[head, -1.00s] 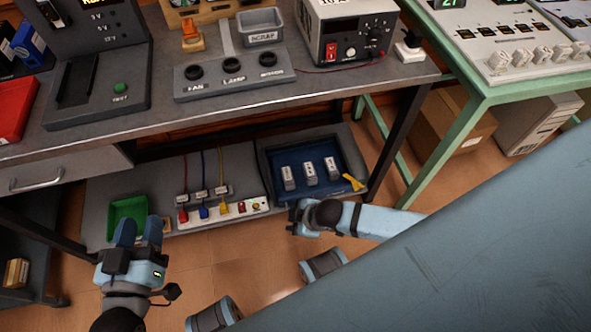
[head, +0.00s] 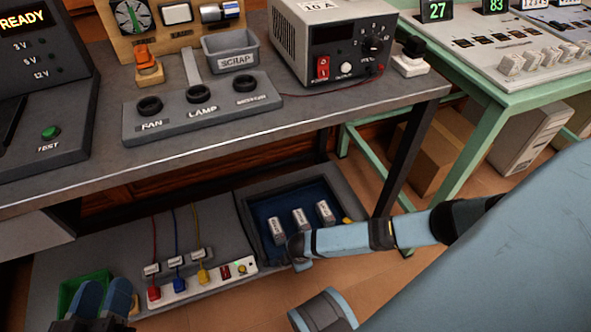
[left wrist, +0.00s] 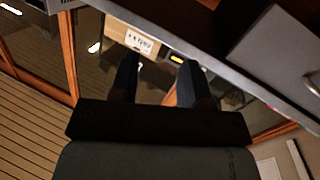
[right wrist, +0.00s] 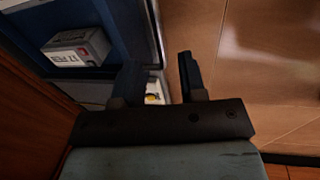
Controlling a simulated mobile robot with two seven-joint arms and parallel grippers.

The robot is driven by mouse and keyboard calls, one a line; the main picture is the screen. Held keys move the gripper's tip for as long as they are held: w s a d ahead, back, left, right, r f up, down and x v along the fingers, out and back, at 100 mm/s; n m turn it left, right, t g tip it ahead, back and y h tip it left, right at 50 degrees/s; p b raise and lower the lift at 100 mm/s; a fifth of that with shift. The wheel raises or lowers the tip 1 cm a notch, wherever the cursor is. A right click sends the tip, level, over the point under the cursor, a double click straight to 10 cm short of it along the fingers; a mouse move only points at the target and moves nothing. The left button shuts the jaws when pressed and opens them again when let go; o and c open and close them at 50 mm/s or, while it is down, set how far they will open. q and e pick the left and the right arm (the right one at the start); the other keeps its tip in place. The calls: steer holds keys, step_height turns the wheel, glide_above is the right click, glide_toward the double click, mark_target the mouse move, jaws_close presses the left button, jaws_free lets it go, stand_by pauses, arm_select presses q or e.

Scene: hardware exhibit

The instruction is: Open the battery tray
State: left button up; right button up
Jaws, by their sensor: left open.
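The battery tray (head: 263,207) is dark blue and sits in a grey surround on the low shelf under the bench. Several pale batteries (head: 300,218) stand in it; one battery (right wrist: 78,50) shows at upper left in the right wrist view. My right gripper (head: 298,250) is at the tray's front edge, and its arm hides part of that edge. In the right wrist view its fingers (right wrist: 160,85) are apart, with no object clearly between them; contact with the tray cannot be told. My left gripper (head: 104,300) is open and empty, low at left by a green bin (head: 68,296).
A white power strip (head: 210,280) with red, blue and yellow plugs lies left of the tray. The bench top (head: 310,110) overhangs the shelf, and a dark bench leg (head: 405,160) stands to the right. Bare floor lies in front.

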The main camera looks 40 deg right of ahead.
steer(key=f+b, duration=0.1)
steer(key=f, duration=0.3)
steer(key=shift+w+d+f+b, duration=0.1)
steer(key=shift+w+b, duration=0.3)
arm_select(q)
steer(key=shift+w+a+f+m, duration=0.25)
steer(key=shift+w+f+m, duration=0.25)
steer(key=shift+f+m, duration=0.15)
arm_select(e)
steer(key=shift+w+f, duration=0.1)
steer(key=shift+f, duration=0.15)
jaws_close()
